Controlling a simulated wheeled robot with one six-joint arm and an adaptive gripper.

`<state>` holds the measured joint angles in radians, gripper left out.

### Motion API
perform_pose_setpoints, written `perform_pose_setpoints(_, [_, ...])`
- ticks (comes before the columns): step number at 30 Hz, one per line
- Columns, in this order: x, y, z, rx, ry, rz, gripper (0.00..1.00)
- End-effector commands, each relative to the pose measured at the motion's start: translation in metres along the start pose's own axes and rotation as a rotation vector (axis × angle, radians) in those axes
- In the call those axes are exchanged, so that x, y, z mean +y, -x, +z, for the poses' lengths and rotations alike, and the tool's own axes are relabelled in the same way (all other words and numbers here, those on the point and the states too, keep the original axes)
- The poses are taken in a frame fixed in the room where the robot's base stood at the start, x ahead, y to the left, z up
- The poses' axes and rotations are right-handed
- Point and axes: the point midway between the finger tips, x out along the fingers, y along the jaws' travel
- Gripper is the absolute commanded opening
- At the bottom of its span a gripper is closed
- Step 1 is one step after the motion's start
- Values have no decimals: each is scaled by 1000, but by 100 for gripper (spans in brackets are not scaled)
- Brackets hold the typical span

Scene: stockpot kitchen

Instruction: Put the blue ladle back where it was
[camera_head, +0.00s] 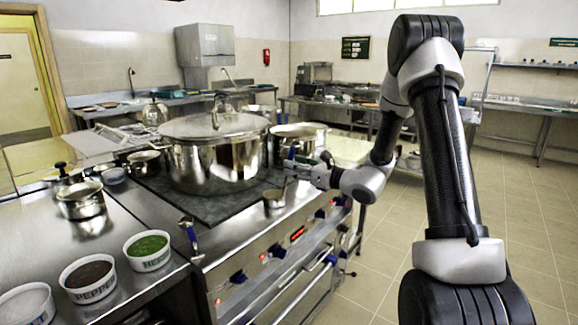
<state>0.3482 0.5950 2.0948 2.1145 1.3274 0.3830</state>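A ladle with a steel bowl (275,199) hangs upright at the stove's front right, its handle rising to a blue upper end (292,153). My gripper (298,172) is at that handle and appears shut on it. The fingers are small and partly hidden, and whether the bowl touches the stove top is unclear. A second utensil with a blue handle (192,237) lies at the stove's front left corner. A large lidded steel stockpot (216,165) stands on the dark cooktop (205,207), left of my gripper.
White bowls labelled pepper (88,284) and herbs (149,254) stand on the left counter, near a small pot (81,203). More pots (294,139) stand behind the gripper. The stove's front has knobs and a rail (285,287). The tiled floor (400,240) at right is clear.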

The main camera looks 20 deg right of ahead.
Motion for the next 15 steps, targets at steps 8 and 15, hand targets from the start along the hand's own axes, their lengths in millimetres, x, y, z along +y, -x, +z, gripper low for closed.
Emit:
perform_pose_setpoints(8, [-1,62,0,0,-1,-3,39])
perform_pose_setpoints(15, [0,86,0,0,1,-1,39])
